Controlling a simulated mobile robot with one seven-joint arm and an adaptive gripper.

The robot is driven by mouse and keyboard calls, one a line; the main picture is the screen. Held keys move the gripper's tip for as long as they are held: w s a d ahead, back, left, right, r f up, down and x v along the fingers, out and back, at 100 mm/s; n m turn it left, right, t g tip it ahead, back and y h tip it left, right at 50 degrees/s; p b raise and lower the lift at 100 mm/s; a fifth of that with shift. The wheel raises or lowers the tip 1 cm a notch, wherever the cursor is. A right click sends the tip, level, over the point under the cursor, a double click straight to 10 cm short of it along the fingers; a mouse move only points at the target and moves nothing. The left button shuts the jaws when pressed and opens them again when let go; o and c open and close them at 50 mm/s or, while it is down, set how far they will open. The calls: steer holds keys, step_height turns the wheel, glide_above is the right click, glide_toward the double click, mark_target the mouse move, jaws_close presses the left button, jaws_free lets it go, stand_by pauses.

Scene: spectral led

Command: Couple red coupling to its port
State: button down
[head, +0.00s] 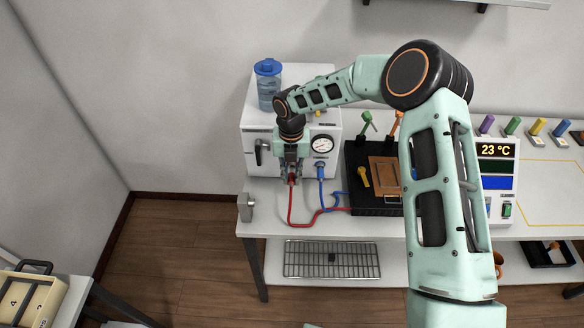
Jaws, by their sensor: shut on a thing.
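My gripper (291,170) points down at the front of a white box unit (262,134) on the table. It is shut on the red coupling (292,180), which shows just below the fingers. A red hose (290,208) hangs from the coupling and curves right along the table to a black device (373,206). The red coupling's port is hidden behind the gripper, so I cannot tell whether the coupling touches it. The blue coupling (320,172) sits at the unit's front, just right of my gripper, with a blue hose running to the black device.
A pressure gauge (322,145) and a dark handle (260,152) flank my gripper on the unit. A blue-capped bottle (268,84) stands on top. A display unit (497,170) reading 23 °C stands right. A small metal block (246,207) sits at the table's left edge.

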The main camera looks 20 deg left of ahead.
steer(key=shift+w+a, duration=0.15)
steer(key=shift+w, duration=0.4)
steer(key=shift+w+a, duration=0.15)
steer(key=shift+w, duration=0.4)
steer(key=c, duration=1.8)
jaws_free()
step_height(320, 180, up, 12)
